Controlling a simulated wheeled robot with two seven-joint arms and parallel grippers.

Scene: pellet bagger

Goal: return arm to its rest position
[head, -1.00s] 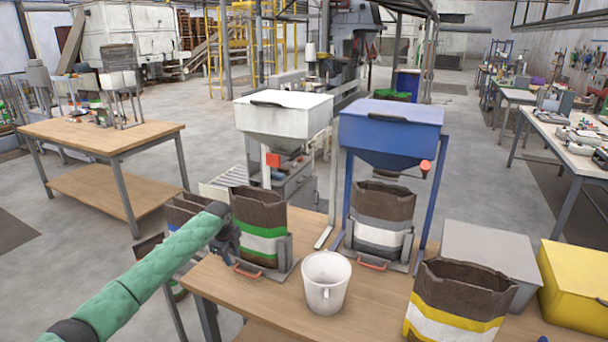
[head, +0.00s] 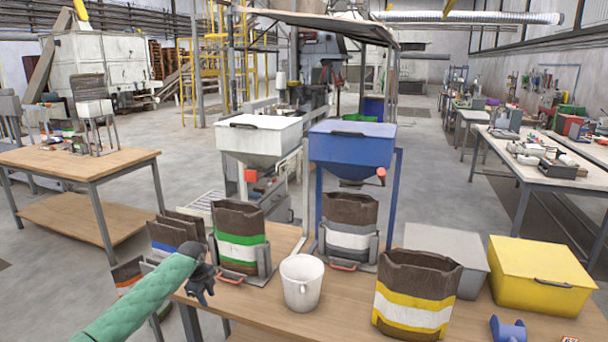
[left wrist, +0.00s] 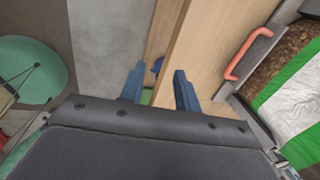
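My left arm comes in from the lower left in the head view, in a green sleeve. My left gripper (head: 203,291) hangs at the table's left edge, left of the green-striped bag (head: 240,240). In the left wrist view, my left gripper (left wrist: 160,90) shows two blue fingers apart with nothing between them. Below them are the table edge and the floor. The red handle (left wrist: 248,50) by the green-striped bag (left wrist: 296,100) lies to the right, apart from the fingers. My right gripper is not in view.
A white bucket (head: 301,285), a grey-striped bag (head: 348,228) and a yellow-striped bag (head: 415,294) stand on the wooden table (head: 350,322). White (head: 258,135) and blue (head: 352,147) hoppers stand behind. A yellow box (head: 540,277) and a grey box (head: 440,250) are at right.

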